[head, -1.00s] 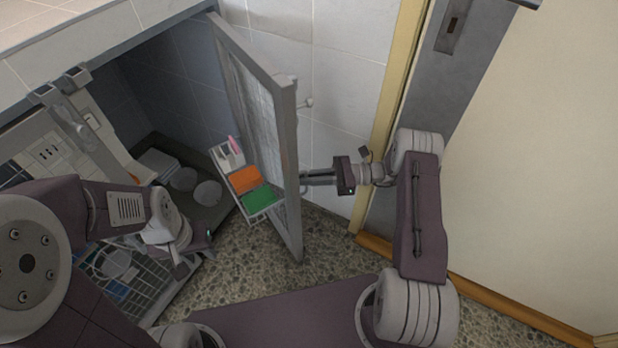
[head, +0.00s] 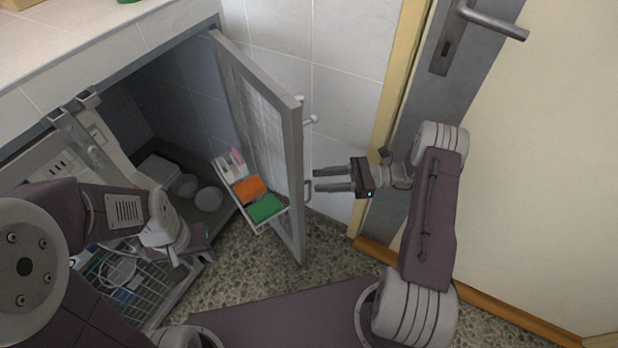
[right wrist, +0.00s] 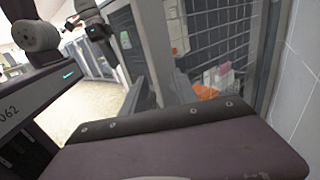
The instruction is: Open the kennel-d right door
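The kennel's right door (head: 291,150), a grey frame with a see-through panel, stands swung wide open in the head view, close to the tiled wall. Its small pull handle (head: 308,191) is on the side facing my right arm. My right gripper (head: 318,181) is open and empty, its two fingers spread just right of the door and pointing at it near the handle, apparently not gripping it. My left gripper (head: 192,243) is low at the left, in front of the kennel opening; its fingers are too unclear to judge.
A rack (head: 258,222) with orange and green items hangs inside the door. Bowls (head: 208,199) stand on the kennel floor. The left door (head: 95,152) is at the left. A tiled wall (head: 352,85) and a cream room door (head: 545,170) limit the right.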

